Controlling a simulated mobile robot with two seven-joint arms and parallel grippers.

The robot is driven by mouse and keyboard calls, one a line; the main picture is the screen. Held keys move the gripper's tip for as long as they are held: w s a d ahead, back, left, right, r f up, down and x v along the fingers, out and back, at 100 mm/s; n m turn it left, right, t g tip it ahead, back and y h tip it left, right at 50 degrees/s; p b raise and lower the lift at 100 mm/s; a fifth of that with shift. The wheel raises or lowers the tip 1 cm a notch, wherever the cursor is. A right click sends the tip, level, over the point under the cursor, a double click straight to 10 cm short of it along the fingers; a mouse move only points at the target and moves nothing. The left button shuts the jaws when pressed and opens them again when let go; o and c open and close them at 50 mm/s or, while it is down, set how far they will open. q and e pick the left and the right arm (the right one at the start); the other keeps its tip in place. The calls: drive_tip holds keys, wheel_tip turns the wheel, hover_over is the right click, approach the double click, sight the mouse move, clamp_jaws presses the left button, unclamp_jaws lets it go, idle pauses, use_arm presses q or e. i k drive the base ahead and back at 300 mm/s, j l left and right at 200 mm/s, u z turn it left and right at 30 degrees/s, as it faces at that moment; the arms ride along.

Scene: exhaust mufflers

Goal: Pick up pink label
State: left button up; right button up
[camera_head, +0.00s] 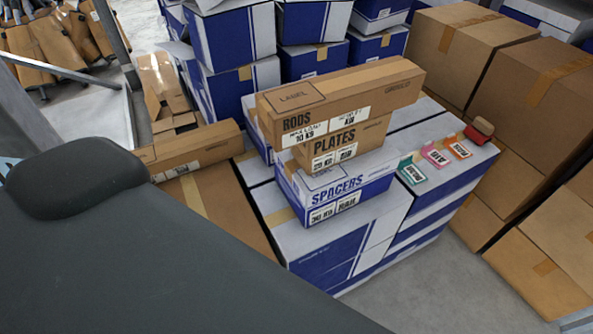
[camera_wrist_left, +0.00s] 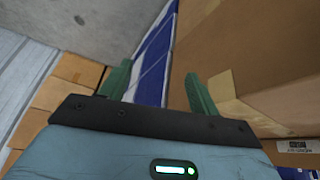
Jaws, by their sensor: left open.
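The pink label (camera_head: 436,156) lies on top of the white and blue boxes (camera_head: 466,172). It is between a teal label (camera_head: 411,172) and an orange label (camera_head: 459,148). My left gripper (camera_wrist_left: 158,90) shows in the left wrist view with its two green fingers apart and nothing between them. Beyond the fingers are a blue and white box side (camera_wrist_left: 152,72) and a brown carton (camera_wrist_left: 255,50). The pink label does not show in that view. In the head view my dark arm fills the lower left, and neither gripper shows there.
Boxes marked RODS (camera_head: 335,105), PLATES (camera_head: 345,145) and SPACERS (camera_head: 335,192) are stacked left of the labels. A small red object (camera_head: 480,129) sits beyond the orange label. Brown cartons (camera_head: 535,150) stand at the right. Grey floor (camera_head: 430,290) is clear in front.

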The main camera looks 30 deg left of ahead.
sight(428, 151)
drive_tip(key=i+l+u, duration=0.1)
drive_tip(key=i+l, duration=0.15)
drive_tip(key=i+l+u, duration=0.15)
drive_tip(key=i+l, duration=0.15)
drive_tip(key=i+l+u, duration=0.1)
drive_tip(key=l, duration=0.35)
drive_tip(key=i+l+u, duration=0.1)
drive_tip(key=i+l, duration=0.25)
drive_tip(key=i+l+u, duration=0.15)
drive_tip(key=l, duration=0.3)
drive_tip(key=i+l+u, duration=0.1)
drive_tip(key=i+l, duration=0.15)
drive_tip(key=l, duration=0.2)
drive_tip(key=i+l+u, duration=0.1)
drive_tip(key=l, duration=0.3)
drive_tip(key=i+l+u, duration=0.15)
drive_tip(key=l, duration=0.35)
drive_tip(key=i, duration=0.1)
